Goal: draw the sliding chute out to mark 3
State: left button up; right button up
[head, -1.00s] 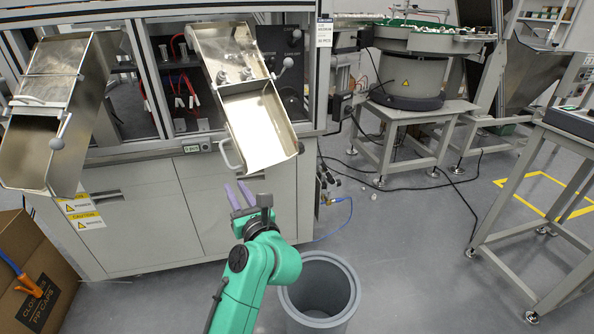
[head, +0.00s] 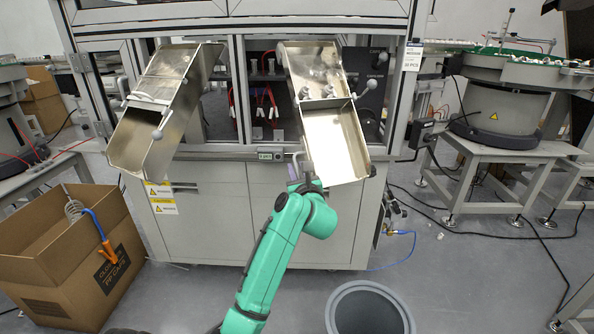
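Two metal chutes slope down from the front of the machine. The right chute (head: 335,145) has an upper section with a few pieces in it, a wider lower tray, a ball-ended lever on its right side and a handle (head: 296,161) at its left edge. The left chute (head: 145,137) hangs out over the cabinet and looks empty. My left gripper (head: 304,175) is at the handle of the right chute, by the tray's lower left edge. Its fingers are mostly hidden by my wrist, so I cannot tell whether they close on the handle. No mark numbers are readable. My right gripper is out of view.
An open cardboard box (head: 70,255) with a blue and orange tool stands at the left. A grey bin (head: 370,309) is on the floor at the front. A bowl feeder (head: 505,105) stands on a bench at the right.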

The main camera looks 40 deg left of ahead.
pick_arm(q)
grip_shut()
dwell(1.4)
